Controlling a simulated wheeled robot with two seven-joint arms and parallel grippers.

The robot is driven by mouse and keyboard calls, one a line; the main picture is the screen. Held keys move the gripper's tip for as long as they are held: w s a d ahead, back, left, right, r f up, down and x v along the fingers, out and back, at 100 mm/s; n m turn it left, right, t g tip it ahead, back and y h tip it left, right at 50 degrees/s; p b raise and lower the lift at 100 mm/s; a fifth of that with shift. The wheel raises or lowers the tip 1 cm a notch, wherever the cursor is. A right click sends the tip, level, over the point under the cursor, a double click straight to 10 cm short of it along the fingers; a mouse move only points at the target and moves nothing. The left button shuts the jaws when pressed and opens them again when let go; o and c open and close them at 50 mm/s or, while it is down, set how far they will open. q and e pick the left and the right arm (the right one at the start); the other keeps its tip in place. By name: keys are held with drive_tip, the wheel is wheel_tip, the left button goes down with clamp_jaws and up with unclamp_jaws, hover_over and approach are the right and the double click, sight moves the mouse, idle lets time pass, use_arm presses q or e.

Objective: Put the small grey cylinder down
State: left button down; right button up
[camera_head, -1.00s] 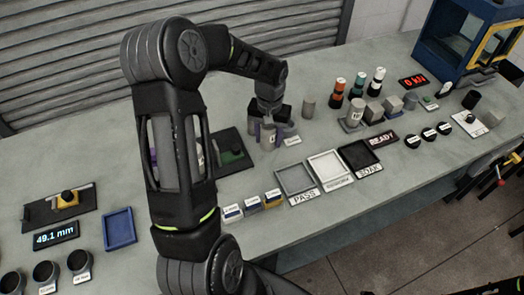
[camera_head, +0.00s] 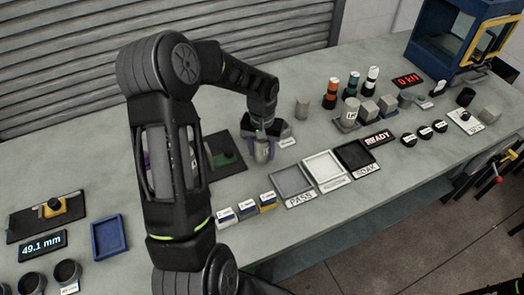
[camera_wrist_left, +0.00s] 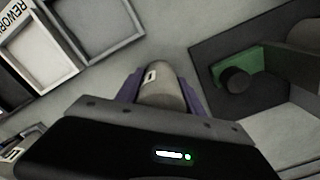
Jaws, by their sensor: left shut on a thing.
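The small grey cylinder (camera_head: 262,153) is held at my left gripper (camera_head: 264,143), over the bench between the green-topped fixture and the grey PASS tray. In the left wrist view the cylinder (camera_wrist_left: 161,88) sits between the two purple finger pads, with a small white label on its side. My left gripper (camera_wrist_left: 160,100) is shut on it. Its lower end is partly hidden, and I cannot tell whether it touches the bench. My right gripper is not in view.
The PASS tray (camera_head: 275,180), white REWORK tray (camera_head: 309,162) and black SOAK tray (camera_head: 345,152) look empty. The green fixture (camera_head: 225,157) stands left of the gripper. Another grey cylinder (camera_head: 302,108) and several samples stand behind. Small labelled blocks (camera_head: 246,207) lie in front.

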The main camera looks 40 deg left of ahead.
use_arm(q)
drive_tip(key=shift+f, duration=0.2)
drive_tip(key=c, duration=0.7)
unclamp_jaws()
drive_tip(key=shift+r, duration=0.15)
wheel_tip(320, 180, up, 12)
drive_tip(key=shift+r+b, duration=0.1)
drive_tip(key=shift+b, duration=0.5)
